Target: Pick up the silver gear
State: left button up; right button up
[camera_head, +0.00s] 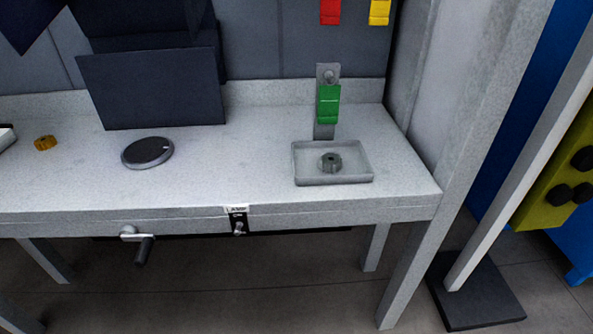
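A small dark grey metallic gear (331,162) lies in a shallow grey tray (350,179) at the right end of the workbench. It looks like the silver gear. A yellow-gold gear (45,143) lies on the bench at the far left. Neither of my grippers shows in the head view.
The light grey workbench (230,170) has a dark round disc (147,152) and a dark upright panel (153,88) on it. A green block (328,104) on a metal upright stands behind the tray. A crank handle (144,250) sticks out at the front. A grey post (463,150) rises at the right.

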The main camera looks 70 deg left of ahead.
aim_at(331, 162)
jog(key=k, duration=0.1)
jog(key=u, duration=1.25)
